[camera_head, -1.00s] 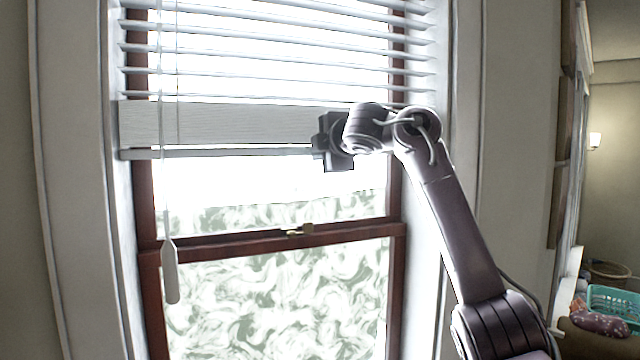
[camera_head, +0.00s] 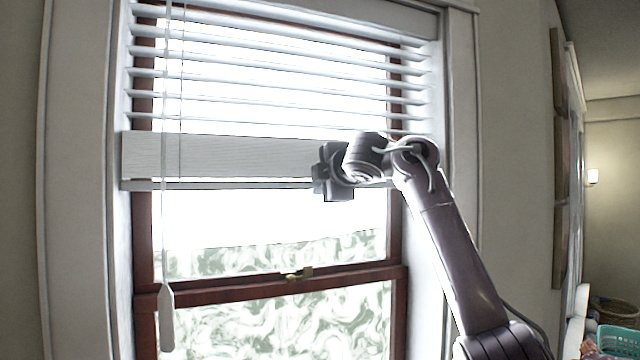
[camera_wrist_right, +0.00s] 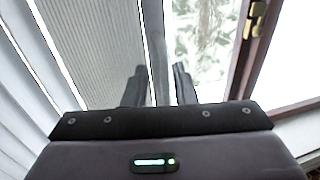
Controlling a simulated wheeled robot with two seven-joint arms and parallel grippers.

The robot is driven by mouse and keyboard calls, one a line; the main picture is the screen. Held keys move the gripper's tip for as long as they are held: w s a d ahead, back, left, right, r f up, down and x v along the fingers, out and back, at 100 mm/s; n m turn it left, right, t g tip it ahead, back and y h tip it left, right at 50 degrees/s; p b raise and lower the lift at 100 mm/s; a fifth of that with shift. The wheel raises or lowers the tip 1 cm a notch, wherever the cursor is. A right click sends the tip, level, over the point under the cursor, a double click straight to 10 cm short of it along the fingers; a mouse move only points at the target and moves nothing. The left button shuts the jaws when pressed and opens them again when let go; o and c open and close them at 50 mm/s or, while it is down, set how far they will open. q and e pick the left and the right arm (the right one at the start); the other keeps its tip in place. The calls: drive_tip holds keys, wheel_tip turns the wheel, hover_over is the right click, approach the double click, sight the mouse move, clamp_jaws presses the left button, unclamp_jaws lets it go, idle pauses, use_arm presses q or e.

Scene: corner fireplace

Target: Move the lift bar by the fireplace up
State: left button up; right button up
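A white window blind hangs in the head view. Its bottom is a wide pale board (camera_head: 225,155) with a thin pale lift bar (camera_head: 230,185) running just under it. My right gripper (camera_head: 328,180) is at the right part of this bar, level with it. In the right wrist view the two dark fingers (camera_wrist_right: 160,82) stand close together on either side of the bar (camera_wrist_right: 155,35). They seem closed on it, with the wide board (camera_wrist_right: 95,50) to the left. Finger contact is hard to make out. My left gripper is in neither view. No fireplace is recognisable.
A wand (camera_head: 166,318) hangs from the blind at the left. The dark red window frame (camera_head: 230,290) has a brass latch (camera_head: 299,273) below the bar. White trim (camera_head: 80,200) borders the window. A teal basket (camera_head: 618,338) stands far right.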

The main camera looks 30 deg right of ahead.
drive_tip(key=shift+s, duration=0.1)
drive_tip(key=b+v, duration=0.4)
drive_tip(key=v, duration=0.3)
drive_tip(key=shift+s+b, duration=0.3)
drive_tip(key=shift+b, duration=0.05)
